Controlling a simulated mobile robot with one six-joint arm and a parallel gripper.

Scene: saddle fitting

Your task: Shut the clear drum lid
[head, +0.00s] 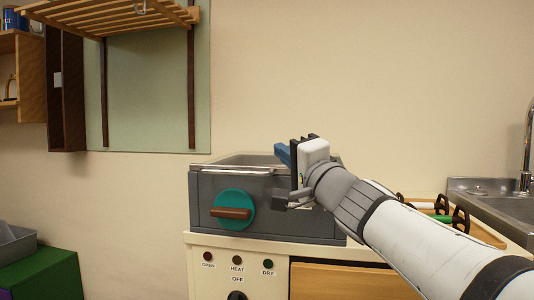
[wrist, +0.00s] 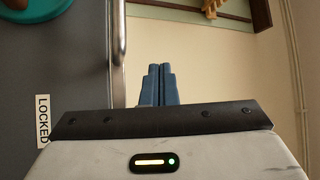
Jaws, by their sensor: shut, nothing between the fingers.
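The drum is a grey box (head: 270,218) on a cream cabinet, with a teal dial (head: 234,209) bearing a brown handle on its front. A bright metal bar (head: 232,169) runs along its top front edge, and it also shows in the wrist view (wrist: 119,45). The clear lid is hard to make out; I cannot tell how far it is open. My gripper (head: 279,148) is shut and empty, its blue fingers just above the top front edge. In the wrist view the fingers (wrist: 160,68) are together, beside the bar. My arm hides the box's right part.
A LOCKED label (wrist: 42,120) is on the grey front. Below are OPEN, HEAT and DRY lamps (head: 237,260) and a black knob (head: 237,295). A sink (head: 492,200) and a wooden rack (head: 480,229) stand right. A slatted shelf (head: 110,17) hangs above left.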

